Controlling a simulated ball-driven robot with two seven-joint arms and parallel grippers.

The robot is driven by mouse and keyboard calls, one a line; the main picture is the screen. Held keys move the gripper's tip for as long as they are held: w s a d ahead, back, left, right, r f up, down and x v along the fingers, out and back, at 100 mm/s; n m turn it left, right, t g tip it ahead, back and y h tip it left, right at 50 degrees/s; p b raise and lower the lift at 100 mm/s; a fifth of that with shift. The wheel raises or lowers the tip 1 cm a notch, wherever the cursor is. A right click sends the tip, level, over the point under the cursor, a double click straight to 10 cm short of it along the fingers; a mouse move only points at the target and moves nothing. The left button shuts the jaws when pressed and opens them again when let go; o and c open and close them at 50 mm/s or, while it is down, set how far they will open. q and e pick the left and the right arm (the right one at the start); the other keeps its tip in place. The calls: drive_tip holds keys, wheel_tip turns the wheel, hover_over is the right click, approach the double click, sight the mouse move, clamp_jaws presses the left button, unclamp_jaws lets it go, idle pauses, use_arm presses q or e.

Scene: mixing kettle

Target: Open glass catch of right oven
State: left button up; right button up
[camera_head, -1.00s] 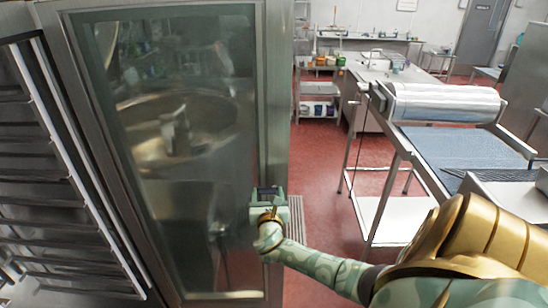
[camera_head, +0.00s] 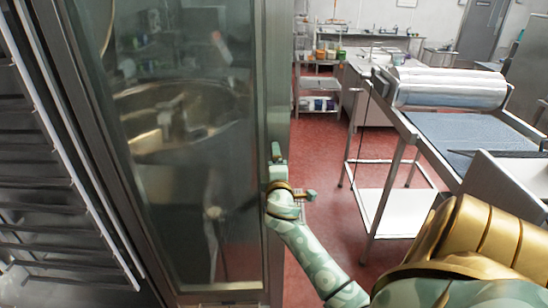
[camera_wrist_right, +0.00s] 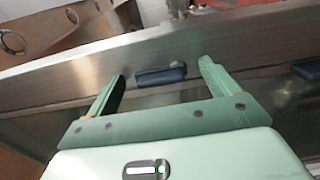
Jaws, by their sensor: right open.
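The glass door (camera_head: 175,215) fills the left of the head view, with a steel frame strip (camera_head: 277,60) along its right side. My right gripper (camera_head: 291,172) is at this strip, at about mid-height of the door. In the right wrist view the right gripper (camera_wrist_right: 163,71) is open, its two green fingers apart. A small dark blue block, which looks like the catch (camera_wrist_right: 161,75), sits on a steel strip between the fingertips. I cannot tell whether a finger touches it. In the head view I cannot make out the catch. My left gripper is not in view.
A rack with dark shelves (camera_head: 40,190) stands at the far left. A steel table (camera_head: 455,135) with a large roller (camera_head: 445,88) stands at the right. Red floor (camera_head: 325,165) is open between door and table. Another dark part (camera_wrist_right: 305,70) shows at the wrist view's right edge.

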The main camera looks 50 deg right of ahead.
drive_tip(key=v, duration=0.7)
drive_tip(key=shift+p, duration=0.35)
